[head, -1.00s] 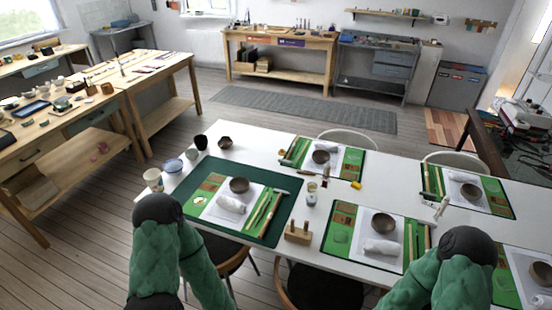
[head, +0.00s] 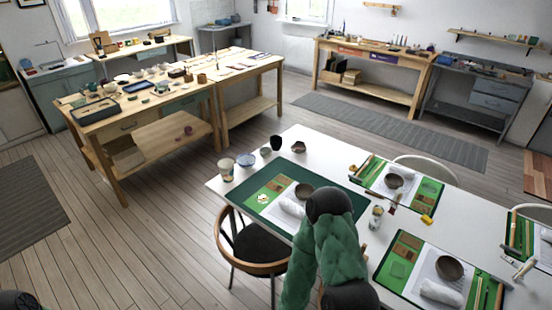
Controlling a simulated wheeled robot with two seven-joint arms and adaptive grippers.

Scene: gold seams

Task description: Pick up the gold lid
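I cannot pick out the gold lid with certainty. A small pale, yellowish round thing (head: 263,198) lies on the green card at the left table place; it is too small to identify. A small jar (head: 376,216) with a tan top stands on the white table, right of my arm. My green-sleeved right arm with its dark joint rises in the lower middle and covers part of the left place setting. Neither gripper shows. A dark piece at the bottom left corner seems to be part of my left arm.
The white table (head: 227,190) holds green mats, bowls and rolled cloths. A paper cup (head: 226,169) and small bowls stand at its far left corner. A black chair (head: 250,245) stands at its near side. Wooden workbenches (head: 150,112) stand at left. The floor (head: 130,240) at lower left is clear.

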